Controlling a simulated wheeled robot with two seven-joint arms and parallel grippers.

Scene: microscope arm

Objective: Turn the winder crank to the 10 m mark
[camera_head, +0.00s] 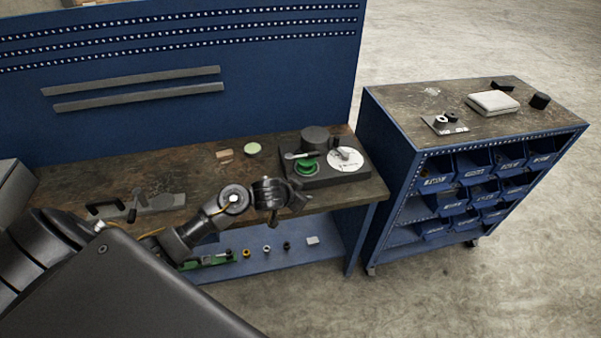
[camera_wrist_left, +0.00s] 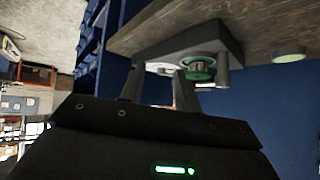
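The winder (camera_head: 330,178) is a dark flat box at the right end of the workbench. It carries a green spool (camera_head: 306,167), a dark round drum (camera_head: 315,138) and a white dial (camera_head: 346,160). A grey bar (camera_head: 301,154) crosses above the spool, and a small grey piece sits on the dial; I cannot tell which is the crank. The dial marks are too small to read. My left gripper (camera_head: 297,196) is at the bench's front edge, short of the winder. In the left wrist view its fingers (camera_wrist_left: 158,90) are apart and empty, with the green spool (camera_wrist_left: 199,68) beyond. My right gripper is out of view.
A pale green disc (camera_head: 252,149) and a clamp-like tool (camera_head: 130,205) lie on the bench (camera_head: 195,165). Small parts lie on the lower shelf (camera_head: 330,225). A blue bin cart (camera_head: 392,175) stands close to the right. Bench space left of the winder is mostly clear.

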